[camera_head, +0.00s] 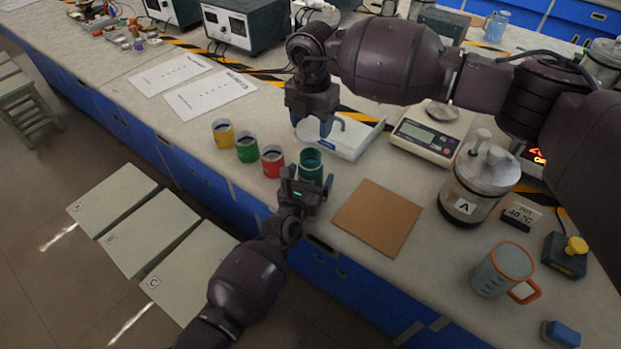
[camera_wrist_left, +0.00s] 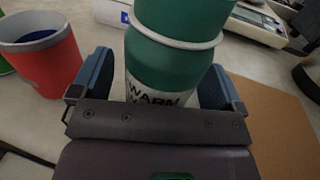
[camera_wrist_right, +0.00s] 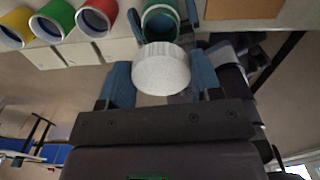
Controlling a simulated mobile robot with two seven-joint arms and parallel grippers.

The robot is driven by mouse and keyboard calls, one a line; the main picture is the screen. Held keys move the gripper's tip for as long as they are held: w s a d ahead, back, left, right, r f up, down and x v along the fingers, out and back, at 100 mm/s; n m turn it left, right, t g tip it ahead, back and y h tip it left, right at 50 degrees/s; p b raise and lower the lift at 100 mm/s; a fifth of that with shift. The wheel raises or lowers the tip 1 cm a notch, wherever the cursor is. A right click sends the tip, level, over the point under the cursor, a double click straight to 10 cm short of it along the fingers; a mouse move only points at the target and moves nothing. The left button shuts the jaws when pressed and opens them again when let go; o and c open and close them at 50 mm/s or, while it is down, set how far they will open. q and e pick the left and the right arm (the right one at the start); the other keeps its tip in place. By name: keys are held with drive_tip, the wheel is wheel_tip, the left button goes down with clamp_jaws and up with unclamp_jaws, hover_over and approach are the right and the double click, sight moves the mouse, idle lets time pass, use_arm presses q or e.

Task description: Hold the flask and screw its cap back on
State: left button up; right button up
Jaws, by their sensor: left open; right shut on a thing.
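The green flask (camera_head: 311,166) stands upright on the bench with its mouth open. In the left wrist view its green body (camera_wrist_left: 175,62) has a pale ring and a label reading "WARM". My left gripper (camera_head: 302,182) is open, with its fingers on either side of the flask's lower part. My right gripper (camera_head: 312,126) points down behind and above the flask. In the right wrist view it is shut on the white ribbed cap (camera_wrist_right: 161,70). The cap is apart from the open flask mouth (camera_wrist_right: 160,20).
Yellow (camera_head: 223,133), green (camera_head: 247,148) and red (camera_head: 272,161) cups stand left of the flask. A brown mat (camera_head: 377,217) lies to the right, bare. A white device (camera_head: 350,138) and a scale (camera_head: 424,138) stand behind. The bench's front edge is close.

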sight(311, 150)
use_arm(q)
drive_tip(key=c, duration=1.3)
drive_tip(key=shift+c, duration=0.2)
use_arm(e)
drive_tip(key=shift+f, duration=2.5)
drive_tip(key=shift+f, duration=0.1)
drive_tip(key=shift+f, duration=0.8)
drive_tip(key=shift+f, duration=0.55)
